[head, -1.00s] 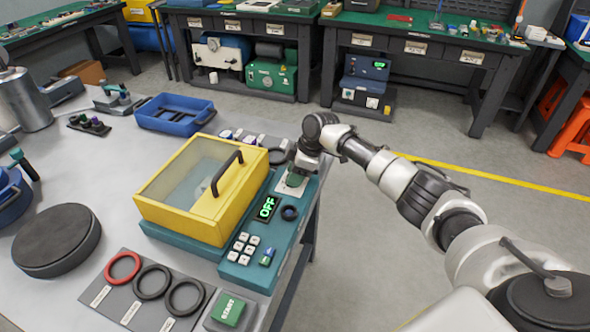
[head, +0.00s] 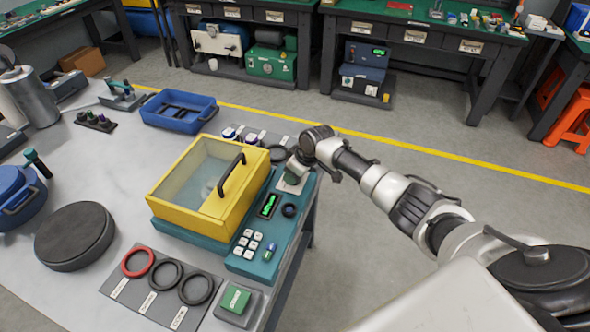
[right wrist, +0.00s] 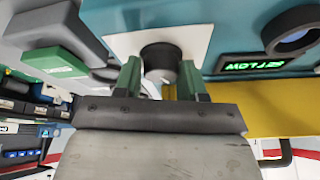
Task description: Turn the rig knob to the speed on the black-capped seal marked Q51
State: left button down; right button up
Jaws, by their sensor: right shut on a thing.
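The teal rig (head: 262,240) with a yellow-framed clear lid (head: 205,185) stands on the grey table. Its dark round knob (right wrist: 160,58) is on a pale plate at the panel's far end. My right gripper (head: 297,172) is shut on the knob; in the right wrist view its green fingers (right wrist: 160,78) sit on either side of it. My left gripper is out of view.
A mat (head: 135,292) with one red and two black rings lies in front, beside a green START button (head: 236,300). A blue tray (head: 178,113) and a dark round disc (head: 75,236) stand to the left. Floor is open right of the table.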

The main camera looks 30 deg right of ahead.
jog(key=shift+s+a+f, duration=0.1)
jog(key=shift+a+f, duration=0.05)
jog(key=o, duration=0.7)
jog(key=shift+o, duration=1)
jog(key=v, duration=1.1)
jog(key=shift+f, duration=0.1)
